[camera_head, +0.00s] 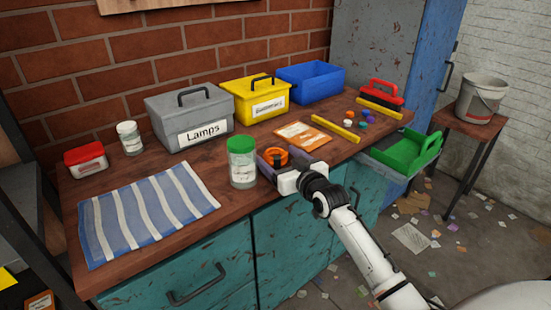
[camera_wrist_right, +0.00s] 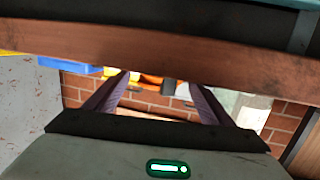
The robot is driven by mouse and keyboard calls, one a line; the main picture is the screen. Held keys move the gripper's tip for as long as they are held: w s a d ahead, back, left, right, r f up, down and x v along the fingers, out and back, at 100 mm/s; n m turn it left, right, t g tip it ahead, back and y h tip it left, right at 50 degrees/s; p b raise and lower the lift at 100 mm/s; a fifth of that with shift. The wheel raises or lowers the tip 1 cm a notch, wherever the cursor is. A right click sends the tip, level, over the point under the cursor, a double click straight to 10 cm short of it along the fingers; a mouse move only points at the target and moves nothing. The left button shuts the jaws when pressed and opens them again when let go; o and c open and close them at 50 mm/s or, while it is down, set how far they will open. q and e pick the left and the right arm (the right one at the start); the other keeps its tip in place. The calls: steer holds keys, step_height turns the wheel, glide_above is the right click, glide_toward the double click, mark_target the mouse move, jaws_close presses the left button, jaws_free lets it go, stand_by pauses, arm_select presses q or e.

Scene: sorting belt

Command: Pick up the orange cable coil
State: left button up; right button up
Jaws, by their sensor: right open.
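The orange cable coil (camera_head: 276,155) lies on the wooden workbench (camera_head: 240,205) near its front edge, just right of the green-lidded jar (camera_head: 241,160). My right gripper (camera_head: 279,159) is open at the bench's front edge, with its fingers on either side of the coil. In the right wrist view the two fingers (camera_wrist_right: 158,82) are spread, and part of the orange coil (camera_wrist_right: 151,79) shows between them. The bench edge (camera_wrist_right: 160,50) crosses that view and hides much. I cannot tell whether the fingers touch the coil. My left gripper is not in view.
The jar stands close to my right gripper. An orange-and-white packet (camera_head: 302,134) and a yellow bar (camera_head: 335,130) lie behind. Grey (camera_head: 190,115), yellow (camera_head: 256,98) and blue (camera_head: 310,82) boxes line the back. A striped cloth (camera_head: 148,212) covers the left; a green tray (camera_head: 408,152) is right.

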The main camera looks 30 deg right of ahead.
steer(key=shift+c, duration=0.2)
steer(key=c, duration=1.1)
steer(key=shift+c, duration=0.3)
steer(key=shift+r, duration=0.15)
